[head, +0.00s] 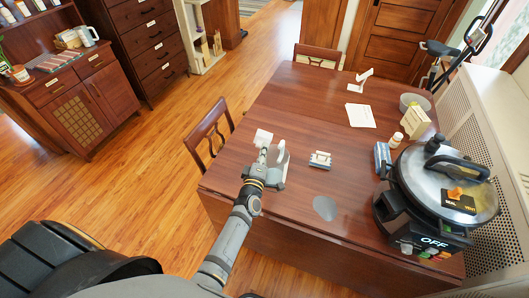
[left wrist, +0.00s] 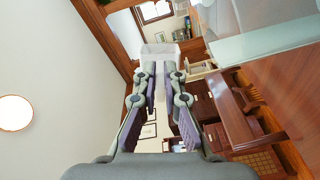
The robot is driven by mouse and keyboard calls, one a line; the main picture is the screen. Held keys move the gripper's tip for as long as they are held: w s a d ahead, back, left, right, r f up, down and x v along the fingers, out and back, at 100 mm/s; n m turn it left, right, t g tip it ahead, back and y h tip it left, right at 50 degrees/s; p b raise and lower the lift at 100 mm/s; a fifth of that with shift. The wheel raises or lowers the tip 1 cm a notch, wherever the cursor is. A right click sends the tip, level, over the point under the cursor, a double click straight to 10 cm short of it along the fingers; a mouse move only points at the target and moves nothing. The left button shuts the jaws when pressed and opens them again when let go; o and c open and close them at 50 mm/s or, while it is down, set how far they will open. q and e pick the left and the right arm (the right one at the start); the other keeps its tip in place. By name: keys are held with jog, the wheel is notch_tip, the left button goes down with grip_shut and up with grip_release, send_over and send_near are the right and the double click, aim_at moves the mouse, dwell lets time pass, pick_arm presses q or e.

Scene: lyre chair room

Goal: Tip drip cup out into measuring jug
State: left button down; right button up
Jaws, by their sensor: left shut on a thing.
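The drip cup (head: 263,136) is a small whitish cup held above the near left part of the table. My left gripper (head: 262,154) is shut on it. In the left wrist view the pale, see-through cup (left wrist: 160,48) sits between the fingertips (left wrist: 163,66). What is in the cup cannot be seen. A pale jug-like thing (head: 281,154), likely the measuring jug, stands just right of the gripper, partly hidden by it. A clear-walled thing at the upper right of the left wrist view (left wrist: 270,40) looks like the same jug. My right gripper is not in view.
The brown table (head: 318,105) holds a small white-and-grey item (head: 320,160), a grey disc (head: 325,208), a paper (head: 360,115) and a large cooker (head: 440,190) at the right. A chair (head: 209,133) stands at the left edge. The table middle is mostly clear.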

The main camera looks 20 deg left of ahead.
pick_arm(q)
jog(key=n+b, duration=0.1)
jog(key=n, duration=0.1)
jog(key=a+n+b, duration=0.1)
jog(key=n, duration=0.2)
jog(key=f+n+b, duration=0.1)
jog(key=n+b, duration=0.1)
jog(key=shift+a+n, duration=0.2)
jog(key=shift+n, duration=0.1)
